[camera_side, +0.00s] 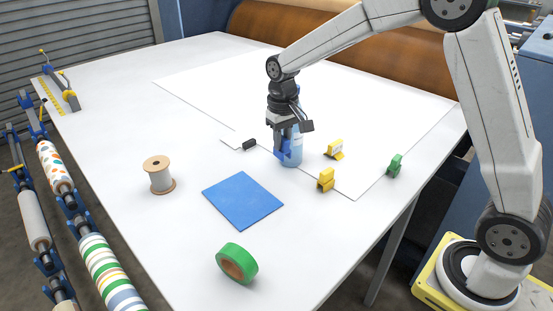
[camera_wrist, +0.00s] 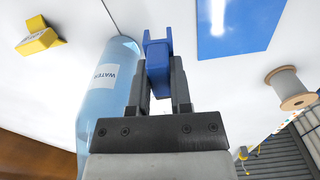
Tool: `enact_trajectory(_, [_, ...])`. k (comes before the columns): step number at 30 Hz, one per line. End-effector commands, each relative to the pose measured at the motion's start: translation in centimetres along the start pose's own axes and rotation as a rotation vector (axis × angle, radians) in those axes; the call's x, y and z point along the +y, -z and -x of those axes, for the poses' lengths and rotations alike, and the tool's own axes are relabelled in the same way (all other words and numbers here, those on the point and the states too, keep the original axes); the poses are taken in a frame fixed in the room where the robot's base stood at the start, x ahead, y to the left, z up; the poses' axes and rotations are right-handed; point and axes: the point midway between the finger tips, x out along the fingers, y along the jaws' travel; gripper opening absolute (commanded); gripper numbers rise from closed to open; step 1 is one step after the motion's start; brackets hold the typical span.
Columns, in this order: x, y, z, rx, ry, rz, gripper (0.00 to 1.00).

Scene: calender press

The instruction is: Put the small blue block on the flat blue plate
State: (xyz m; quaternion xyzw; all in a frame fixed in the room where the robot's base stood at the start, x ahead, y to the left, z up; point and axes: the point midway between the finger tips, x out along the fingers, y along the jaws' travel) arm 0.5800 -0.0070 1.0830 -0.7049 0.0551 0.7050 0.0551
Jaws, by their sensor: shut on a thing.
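The small blue block (camera_side: 281,149) is between the fingers of my gripper (camera_side: 283,138), which is shut on it. In the wrist view the block (camera_wrist: 158,50) sticks out past the fingertips of my gripper (camera_wrist: 161,80). The side view does not show clearly whether the block touches the table. The flat blue plate (camera_side: 243,200) lies bare on the white table, to the left and nearer the camera than my gripper. It also shows at the upper right of the wrist view (camera_wrist: 230,35).
A water bottle (camera_side: 295,153) stands right beside my gripper and also shows in the wrist view (camera_wrist: 108,88). Yellow clips (camera_side: 326,181), a green clip (camera_side: 394,164), a spool (camera_side: 159,176), a dark small piece (camera_side: 249,145) and green tape (camera_side: 237,263) are spread on the table (camera_side: 190,240).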

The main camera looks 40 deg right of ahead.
Motion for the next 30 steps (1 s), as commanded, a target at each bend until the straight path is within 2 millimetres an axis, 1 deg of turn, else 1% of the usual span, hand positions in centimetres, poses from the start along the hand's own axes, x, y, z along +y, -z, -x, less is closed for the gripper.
enact_trajectory(1, [-0.1,-0.8,-0.5,-0.002,0.000,0.020,0.00])
enact_trajectory(5, [-0.4,-2.7,-1.4,-0.001,0.000,0.054,0.00])
enact_trajectory(8, [-1.0,-4.2,-1.6,0.002,0.000,0.017,0.00])
enact_trajectory(30, [-4.5,-8.1,2.1,0.002,0.001,-0.664,0.00])
